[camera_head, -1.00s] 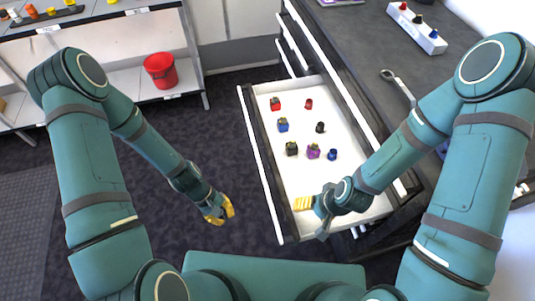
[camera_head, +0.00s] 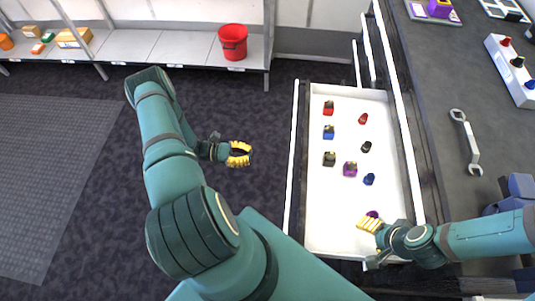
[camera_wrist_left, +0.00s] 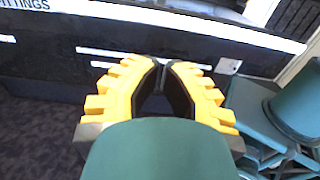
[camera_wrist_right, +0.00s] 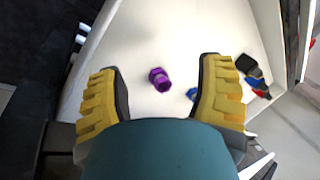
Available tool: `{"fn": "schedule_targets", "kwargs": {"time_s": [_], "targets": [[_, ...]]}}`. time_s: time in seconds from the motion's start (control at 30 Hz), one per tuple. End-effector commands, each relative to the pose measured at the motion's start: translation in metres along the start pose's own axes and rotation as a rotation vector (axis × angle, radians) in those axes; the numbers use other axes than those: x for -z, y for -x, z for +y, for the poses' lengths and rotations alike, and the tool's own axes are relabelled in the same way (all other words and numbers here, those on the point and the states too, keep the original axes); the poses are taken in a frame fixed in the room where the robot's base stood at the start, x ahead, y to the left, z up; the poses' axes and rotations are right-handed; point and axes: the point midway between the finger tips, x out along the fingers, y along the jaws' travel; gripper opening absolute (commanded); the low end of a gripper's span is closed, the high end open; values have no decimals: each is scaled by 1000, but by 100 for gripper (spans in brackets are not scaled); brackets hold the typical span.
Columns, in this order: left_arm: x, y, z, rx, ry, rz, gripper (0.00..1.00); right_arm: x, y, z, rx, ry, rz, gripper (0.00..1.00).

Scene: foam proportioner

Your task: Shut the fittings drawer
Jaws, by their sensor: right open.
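The fittings drawer (camera_head: 345,215) stands pulled out, its white floor holding several red, blue, black and purple fittings. Its front shows in the left wrist view (camera_wrist_left: 110,35) with a label partly reading "FITTINGS". My left gripper (camera_head: 238,154) is outside the drawer, apart from the front; its fingertips (camera_wrist_left: 162,64) meet with nothing between them. My right gripper (camera_head: 370,224) is open over the near end of the drawer. In the right wrist view a purple fitting (camera_wrist_right: 158,80) appears between its spread fingers (camera_wrist_right: 160,72), not gripped.
The dark cabinet worktop (camera_head: 440,100) carries a wrench (camera_head: 467,140) and a white block with coloured knobs (camera_head: 515,70). A red bucket (camera_head: 232,41) stands on a shelf at the back. The carpet left of the drawer is clear.

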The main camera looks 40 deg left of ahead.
Motion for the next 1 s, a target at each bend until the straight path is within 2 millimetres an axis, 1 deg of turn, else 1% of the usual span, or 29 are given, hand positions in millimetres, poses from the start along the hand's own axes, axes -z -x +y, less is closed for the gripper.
{"fn": "schedule_targets", "kwargs": {"time_s": [0.03,0.4,0.6,0.8,1.0], "targets": [[-1,-9,0,3,2,-3,0,0,1,0,0,0,1,67],[-1,-81,-2,8,1,-1,0,2,3,-1,0,-1,4,67],[0,-112,-2,7,1,0,0,2,4,-1,0,-1,4,67],[0,-127,-2,6,0,1,0,2,4,-1,-1,-1,4,67],[0,-129,-2,6,-1,2,0,2,4,-1,0,-1,4,67]]}}
